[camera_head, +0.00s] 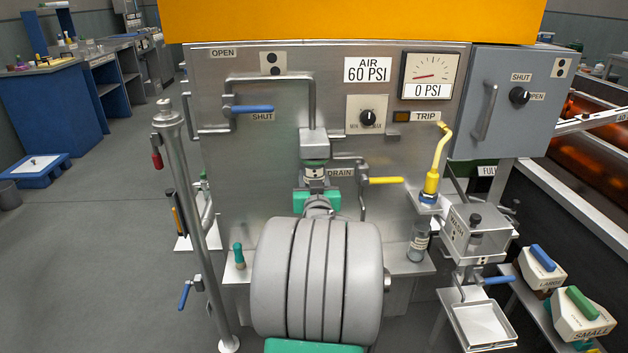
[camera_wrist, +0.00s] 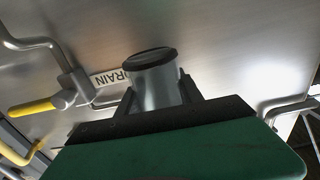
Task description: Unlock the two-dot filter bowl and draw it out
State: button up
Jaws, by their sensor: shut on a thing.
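The filter bowl (camera_head: 315,173) is a short metal cylinder with a pale dark-marked band, at the front of the steel panel. I cannot tell whether the bowl is locked or loose from the block. My arm hides what lies below.
A blue valve handle (camera_head: 252,109) lies level by SHUT; a two-dot plate (camera_head: 273,64) is above. The yellow drain handle (camera_head: 386,180) points right, close beside the bowl. The gauge (camera_head: 431,75) reads 0 PSI.

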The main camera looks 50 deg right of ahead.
jog(key=shift+f+b, duration=0.1)
jog(key=shift+b, duration=0.4)
grip_shut()
jog(key=n+t+y+b, duration=0.1)
jog(key=b, duration=0.2)
jog(key=shift+a+t+y+b, duration=0.1)
jog(key=shift+t+y+b, duration=0.2)
jog(key=shift+t+y, duration=0.1)
jog(key=shift+w+n, duration=0.1)
jog(key=shift+n, duration=0.2)
jog(key=shift+b, duration=0.7)
jog(key=shift+n+t+y+b, duration=0.5)
jog(key=shift+t+y+b, duration=0.15)
jog(key=shift+b, duration=0.25)
jog(key=shift+a+n+y+b, duration=0.1)
jog(key=shift+n+y+b, duration=0.25)
jog(key=shift+b, duration=0.15)
jog(key=shift+w+a+r, duration=0.1)
jog(key=shift+r, duration=0.1)
jog(key=shift+f, duration=0.1)
